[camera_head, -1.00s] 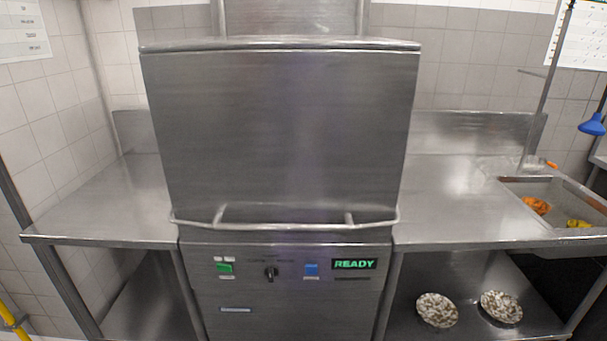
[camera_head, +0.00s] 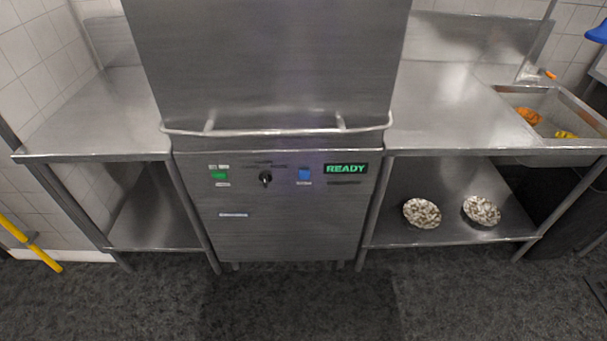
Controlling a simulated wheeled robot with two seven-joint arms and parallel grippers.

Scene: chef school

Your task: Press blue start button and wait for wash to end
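The blue start button (camera_head: 304,174) is on the front panel of the steel dishwasher (camera_head: 290,220), right of a black knob (camera_head: 265,178). A green button (camera_head: 219,175) is at the left of the panel. The display (camera_head: 346,169) right of the blue button reads READY in green. The dishwasher's hood (camera_head: 265,65) is down, with a bar handle (camera_head: 275,132) along its lower edge. Neither of my grippers is in view.
Steel counters stand left (camera_head: 100,115) and right (camera_head: 435,115) of the dishwasher. A sink (camera_head: 540,100) at the right holds orange and yellow items. The dark floor (camera_head: 300,305) in front is clear.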

